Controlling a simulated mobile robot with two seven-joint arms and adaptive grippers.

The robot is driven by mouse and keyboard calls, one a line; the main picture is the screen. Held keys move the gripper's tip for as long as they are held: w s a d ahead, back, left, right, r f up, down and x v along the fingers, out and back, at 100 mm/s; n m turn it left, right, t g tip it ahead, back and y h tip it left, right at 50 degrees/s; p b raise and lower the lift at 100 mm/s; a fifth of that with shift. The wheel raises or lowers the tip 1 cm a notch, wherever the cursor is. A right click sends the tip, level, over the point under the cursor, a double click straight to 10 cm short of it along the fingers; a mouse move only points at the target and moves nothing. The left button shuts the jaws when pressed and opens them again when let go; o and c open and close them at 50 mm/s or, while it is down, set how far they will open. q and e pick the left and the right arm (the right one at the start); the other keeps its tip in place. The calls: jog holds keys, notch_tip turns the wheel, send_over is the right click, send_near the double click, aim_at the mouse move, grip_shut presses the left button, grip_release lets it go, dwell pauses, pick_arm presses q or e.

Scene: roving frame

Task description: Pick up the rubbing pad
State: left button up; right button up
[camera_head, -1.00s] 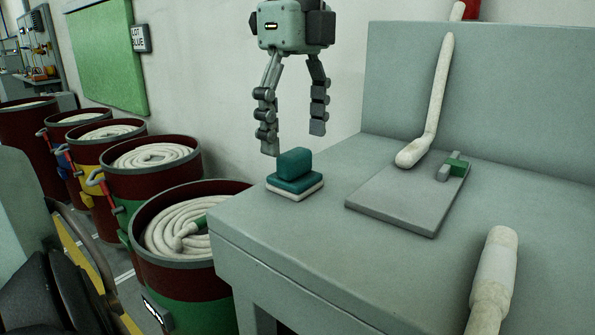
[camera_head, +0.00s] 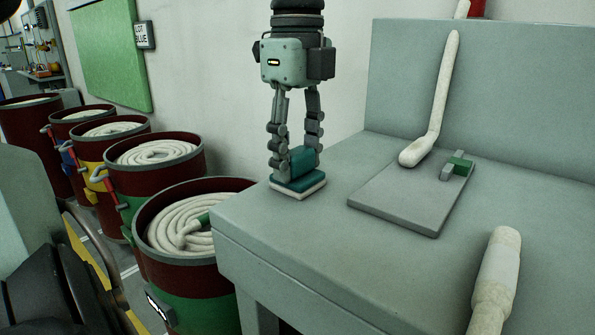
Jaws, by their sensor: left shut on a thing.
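The rubbing pad (camera_head: 299,187) is a teal block with a raised teal grip and a white underside. It sits at the left corner of the grey bench (camera_head: 350,272). My left gripper (camera_head: 297,165) comes down from above, with its fingers on either side of the raised grip, shut on it. The pad appears to rest on the bench top; I cannot tell if there is any gap beneath it. My right gripper is not in view.
A grey clipboard-like plate (camera_head: 400,205) with a green-and-grey clip lies right of the pad. A white bent hose piece (camera_head: 438,100) and a white nozzle-like piece (camera_head: 497,270) are on the bench. Drums with coiled white hose (camera_head: 185,225) stand at the left.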

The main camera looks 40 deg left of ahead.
aim_at(296, 150)
pick_arm(q)
jog(key=shift+c, duration=0.3)
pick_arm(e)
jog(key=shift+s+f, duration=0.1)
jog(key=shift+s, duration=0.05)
pick_arm(q)
jog(key=shift+r, duration=0.3)
notch_tip(296, 150, up, 4)
jog(key=shift+a+f, duration=0.1)
jog(key=s+a+r+b, duration=0.1)
jog(key=s+a+r, duration=0.5)
jog(key=a, duration=0.3)
jog(key=shift+s+r, duration=0.3)
jog(key=shift+s, duration=0.25)
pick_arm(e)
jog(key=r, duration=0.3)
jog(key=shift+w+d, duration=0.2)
